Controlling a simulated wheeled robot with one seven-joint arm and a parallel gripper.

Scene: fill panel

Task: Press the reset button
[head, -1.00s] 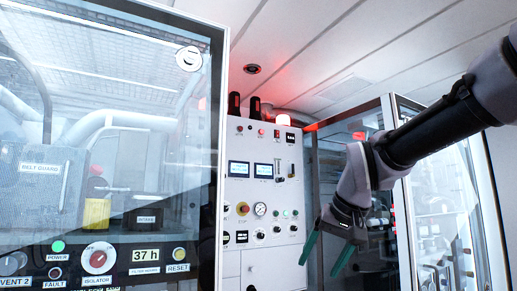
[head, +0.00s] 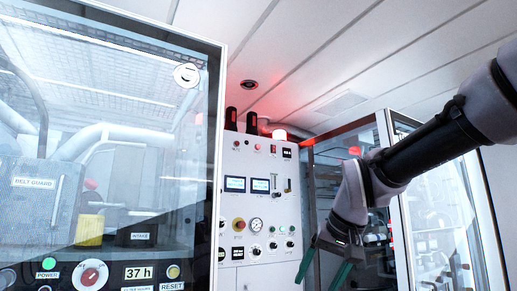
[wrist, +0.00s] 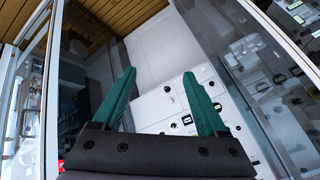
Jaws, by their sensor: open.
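The reset button (head: 173,271) is a round yellow button with a pale rim, on the dark panel below the glass at the lower left in the head view. A white RESET label (head: 172,286) sits right under it. My gripper (head: 318,284) is at the lower right of the head view, well to the right of the button and apart from it. Its two green fingers are spread open and point down, with nothing between them. The wrist view shows the open fingers (wrist: 159,76) above a white panel with knobs; I cannot make out the reset button there.
A red isolator knob (head: 90,275), a 37 h display (head: 139,273) and a green power light (head: 48,264) share the dark panel. A white control cabinet (head: 264,205) stands between the left glass enclosure (head: 120,120) and the right glass enclosure (head: 432,215).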

